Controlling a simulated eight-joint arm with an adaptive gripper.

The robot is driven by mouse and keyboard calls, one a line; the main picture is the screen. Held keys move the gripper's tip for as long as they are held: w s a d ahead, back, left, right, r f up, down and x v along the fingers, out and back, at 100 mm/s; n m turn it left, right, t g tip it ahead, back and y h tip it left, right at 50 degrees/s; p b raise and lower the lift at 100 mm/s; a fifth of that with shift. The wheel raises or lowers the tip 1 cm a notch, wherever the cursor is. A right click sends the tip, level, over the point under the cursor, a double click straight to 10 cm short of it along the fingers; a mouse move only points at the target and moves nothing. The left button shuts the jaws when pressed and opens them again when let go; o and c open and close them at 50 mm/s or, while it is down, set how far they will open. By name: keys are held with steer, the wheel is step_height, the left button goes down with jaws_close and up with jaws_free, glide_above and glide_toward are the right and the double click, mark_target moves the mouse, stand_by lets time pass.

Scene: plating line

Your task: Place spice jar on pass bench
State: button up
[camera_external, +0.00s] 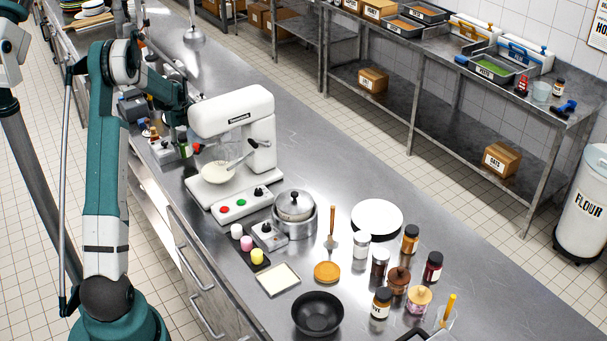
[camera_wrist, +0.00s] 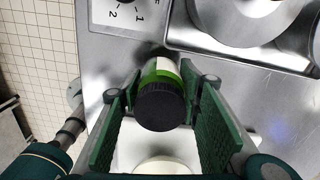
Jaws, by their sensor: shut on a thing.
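A spice jar with a black lid (camera_wrist: 160,108) and a green and white body stands between the green pads of my gripper (camera_wrist: 160,95) in the wrist view. The pads close on it from both sides. In the external view my gripper (camera_external: 178,122) is low over the far left part of the steel bench (camera_external: 330,140), behind the white mixer. The jar is hard to make out there. I cannot tell whether its base touches the surface below. Which bench is the pass bench is not marked in either view.
The white mixer (camera_external: 235,115) stands close to my gripper. A lidded pot (camera_external: 295,206), several spice jars, a white plate (camera_external: 377,217) and a black bowl (camera_external: 318,313) occupy the near bench. A second steel bench (camera_external: 480,92) with trays stands along the wall.

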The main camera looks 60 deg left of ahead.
mark_target(183, 136)
steer(key=shift+f, duration=1.85)
steer(key=shift+f, duration=0.15)
steer(key=o, duration=1.1)
steer(key=shift+r, duration=0.2)
step_height(183, 136, up, 12)
steer(key=shift+f, duration=0.1)
